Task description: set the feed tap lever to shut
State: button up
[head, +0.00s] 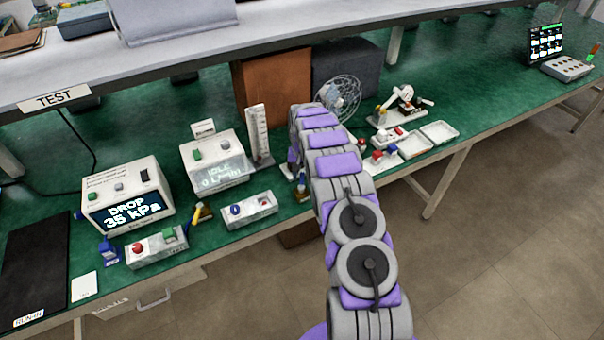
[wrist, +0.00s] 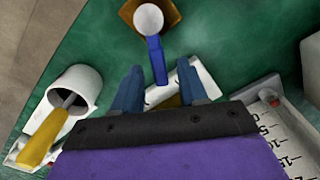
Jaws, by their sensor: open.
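A tap with a brass-brown body (wrist: 172,10), a round white cap and a blue lever (wrist: 156,62) shows at the top middle of the wrist view. It looks like the feed tap, though no label is readable. The lever points down the picture, between the two blue fingers of my gripper (wrist: 159,68). My gripper is open, with a finger on each side of the lever; contact cannot be told. In the head view the tap (head: 302,194) stands near the bench's front edge, just below my gripper, which is largely hidden by my arm.
A white cylinder (wrist: 80,82) with a yellow lever (wrist: 45,138) is left of my gripper in the wrist view. A scale gauge (head: 256,134) stands close by. The IDLE box (head: 213,160) and a switch box (head: 250,210) are to the left. White trays (head: 438,132) lie right.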

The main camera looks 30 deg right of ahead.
grip_shut()
dwell(0.4)
dwell(0.4)
